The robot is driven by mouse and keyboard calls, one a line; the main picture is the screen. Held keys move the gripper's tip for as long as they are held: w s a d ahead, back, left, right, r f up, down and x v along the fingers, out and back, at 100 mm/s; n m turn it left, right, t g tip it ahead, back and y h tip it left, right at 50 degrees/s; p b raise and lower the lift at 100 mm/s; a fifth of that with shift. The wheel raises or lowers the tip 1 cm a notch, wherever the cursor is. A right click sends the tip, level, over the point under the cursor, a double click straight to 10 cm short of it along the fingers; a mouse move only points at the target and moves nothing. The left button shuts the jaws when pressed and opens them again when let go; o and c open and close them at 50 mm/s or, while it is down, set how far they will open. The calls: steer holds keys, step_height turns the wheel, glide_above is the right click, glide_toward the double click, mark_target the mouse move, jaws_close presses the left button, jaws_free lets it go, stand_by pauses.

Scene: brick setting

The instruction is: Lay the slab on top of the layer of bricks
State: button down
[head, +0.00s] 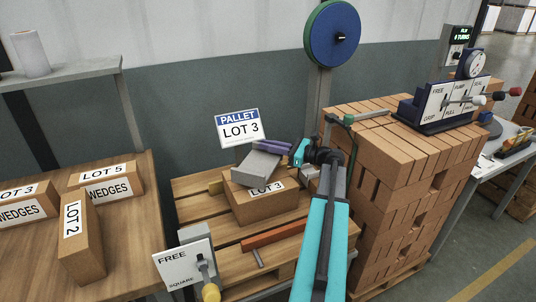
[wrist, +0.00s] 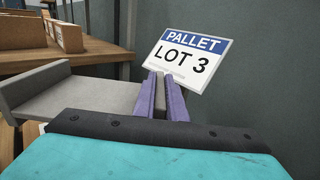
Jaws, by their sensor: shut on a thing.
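The grey slab (head: 262,165) is in the purple fingers of my gripper (head: 283,149), which are shut on its edge. It is tilted over the cardboard box marked LOT 3 (head: 262,207); I cannot tell whether it touches the box. In the wrist view the slab (wrist: 80,98) extends left from the fingers (wrist: 163,97). The bricks form a tall stack (head: 400,160) at the right of the head view, with a top layer of orange bricks. The slab is to the left of this stack, apart from it.
The LOT 3 box stands on a wooden pallet (head: 205,210) with a sign (head: 240,129) behind. A reddish bar (head: 275,235) lies in front. A FREE/SQUARE lever panel (head: 186,264) stands nearer. A lever device (head: 450,105) sits atop the stack. Labelled boxes (head: 82,235) occupy the left table.

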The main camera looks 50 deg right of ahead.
mark_target(268, 153)
steer(key=shift+f+p, duration=0.3)
steer(key=shift+f, duration=1.35)
steer(key=shift+f, duration=0.2)
steer(key=c, duration=1.8)
jaws_free()
steer(key=shift+s+r, duration=0.1)
steer(key=shift+r, duration=0.05)
steer(key=b+v, duration=0.2)
steer(key=v, duration=1)
steer(key=shift+r, duration=0.1)
